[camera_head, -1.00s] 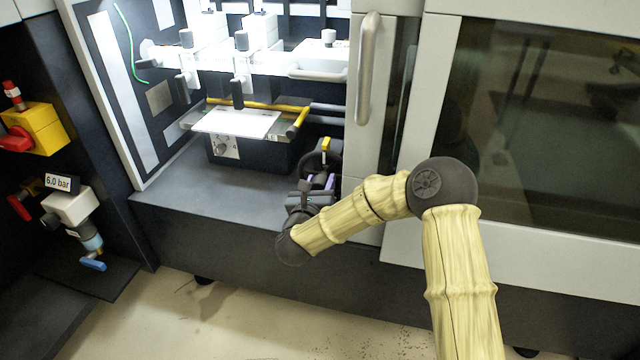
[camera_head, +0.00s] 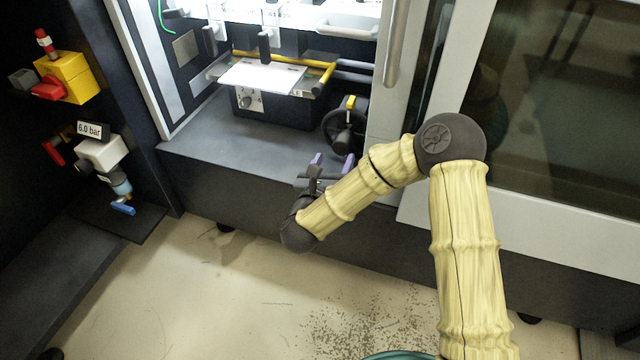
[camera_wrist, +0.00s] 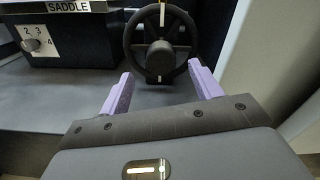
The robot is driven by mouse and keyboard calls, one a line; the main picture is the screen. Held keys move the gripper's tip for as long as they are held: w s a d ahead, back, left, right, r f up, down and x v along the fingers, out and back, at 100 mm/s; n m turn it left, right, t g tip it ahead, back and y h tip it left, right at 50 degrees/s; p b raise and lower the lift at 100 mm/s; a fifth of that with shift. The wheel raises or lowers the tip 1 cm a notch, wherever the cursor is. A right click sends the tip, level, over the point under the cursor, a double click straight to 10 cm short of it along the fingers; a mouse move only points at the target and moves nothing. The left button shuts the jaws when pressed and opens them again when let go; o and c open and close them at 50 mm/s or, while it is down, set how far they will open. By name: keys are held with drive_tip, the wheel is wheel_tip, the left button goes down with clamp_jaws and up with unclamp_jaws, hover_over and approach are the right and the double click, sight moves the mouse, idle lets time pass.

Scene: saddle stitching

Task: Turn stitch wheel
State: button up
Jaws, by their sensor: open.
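The stitch wheel (camera_head: 345,125) is a dark handwheel with a yellow mark at the top of its rim. It stands at the right end of the machine's bay. In the wrist view the wheel (camera_wrist: 160,57) is upright, with a round hub and a pale mark at the top. My gripper (camera_head: 333,160) is open and empty, its two purple fingers spread. It is in front of and below the wheel, apart from it. In the wrist view the fingers (camera_wrist: 160,84) point towards the wheel, one at each side of its lower part.
A black box labelled SADDLE with a numbered knob (camera_wrist: 30,45) is left of the wheel. A white sheet (camera_head: 262,76) lies above the box. The grey door frame and its handle (camera_head: 396,45) are close on the wheel's right. A yellow switch box (camera_head: 72,80) is far left.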

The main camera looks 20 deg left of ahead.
drive_tip(key=s, duration=0.9)
drive_tip(key=shift+s, duration=0.2)
drive_tip(key=shift+p, duration=0.35)
drive_tip(key=w+r+n+g+y+p, duration=0.5)
drive_tip(key=r+n+p, duration=0.4)
drive_tip(key=p, duration=0.7)
drive_tip(key=s+d+r+n+g+p, duration=0.1)
drive_tip(key=d+r+n+g+p, duration=0.2)
drive_tip(key=r+n+p, duration=0.2)
drive_tip(key=s+d+r+n+g+p, duration=0.2)
drive_tip(key=r+n+p, duration=0.3)
drive_tip(key=r+p, duration=0.3)
drive_tip(key=s+d+r+n+g+p, duration=0.2)
drive_tip(key=d+r+n+g+p, duration=0.2)
drive_tip(key=r+p, duration=0.3)
drive_tip(key=shift+s+d+n+h+p, duration=0.2)
drive_tip(key=shift+d+n+h+p, duration=0.25)
drive_tip(key=shift+n+p, duration=0.35)
drive_tip(key=s+d+r+n+h+p, duration=0.1)
drive_tip(key=s+d+r+n+p, duration=0.1)
drive_tip(key=d+r+p, duration=0.2)
drive_tip(key=s+d+r+n+g+h+p, duration=0.1)
drive_tip(key=s+d+r+n+p, duration=0.2)
drive_tip(key=d+r, duration=0.7)
drive_tip(key=s+d+r+n+h+p, duration=0.2)
drive_tip(key=s+d+r+n+p, duration=0.1)
drive_tip(key=d+r+p, duration=0.3)
wheel_tip(320, 180, up, 2)
drive_tip(key=d, duration=0.2)
drive_tip(key=shift+d, duration=0.35)
